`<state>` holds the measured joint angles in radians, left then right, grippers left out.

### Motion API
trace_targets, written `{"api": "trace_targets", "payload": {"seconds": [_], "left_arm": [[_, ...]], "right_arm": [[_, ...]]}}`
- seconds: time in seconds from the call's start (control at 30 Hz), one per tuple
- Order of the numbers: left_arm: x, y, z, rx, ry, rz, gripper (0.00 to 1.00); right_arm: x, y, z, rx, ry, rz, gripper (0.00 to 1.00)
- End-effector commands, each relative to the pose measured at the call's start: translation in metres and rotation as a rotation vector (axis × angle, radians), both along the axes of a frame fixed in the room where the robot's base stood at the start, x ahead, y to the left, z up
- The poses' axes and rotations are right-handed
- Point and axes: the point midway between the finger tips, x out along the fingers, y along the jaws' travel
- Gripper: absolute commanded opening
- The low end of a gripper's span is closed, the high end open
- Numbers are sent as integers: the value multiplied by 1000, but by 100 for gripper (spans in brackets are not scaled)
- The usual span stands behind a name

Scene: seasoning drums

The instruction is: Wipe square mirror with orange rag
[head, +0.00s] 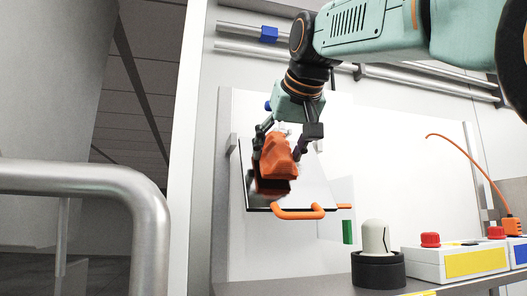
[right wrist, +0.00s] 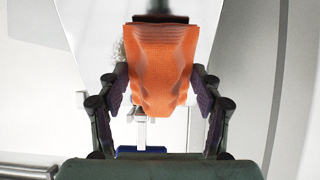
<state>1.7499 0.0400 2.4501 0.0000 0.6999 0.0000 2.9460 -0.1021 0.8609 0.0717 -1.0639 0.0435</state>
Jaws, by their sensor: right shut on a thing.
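The orange rag (head: 278,158) is bunched between the fingers of my right gripper (head: 279,150), which is shut on it. In the right wrist view the rag (right wrist: 152,62) hangs in folds between both finger pads. The square mirror (head: 317,184) is a tilted, pale reflective panel with a dark lower edge, behind the rag in the head view. The rag and gripper cover its left and middle part. I cannot tell whether the rag touches the mirror. My left gripper is not in view.
An orange handle (head: 299,213) sits at the mirror's lower edge. A dark round base with a pale dome (head: 376,240) and control boxes with red buttons (head: 455,262) stand on the shelf at right. A metal rail (head: 80,176) crosses the left foreground.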

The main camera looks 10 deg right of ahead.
Motion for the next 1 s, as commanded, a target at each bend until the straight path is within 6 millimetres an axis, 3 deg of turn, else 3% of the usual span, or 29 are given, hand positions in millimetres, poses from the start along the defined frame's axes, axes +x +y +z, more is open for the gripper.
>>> {"api": "trace_targets", "payload": {"seconds": [0.37,1.0], "left_arm": [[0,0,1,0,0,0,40],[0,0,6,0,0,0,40]], "right_arm": [[4,-2,-2,0,0,0,40],[3,-38,-1,0,-1,0,40]]}}
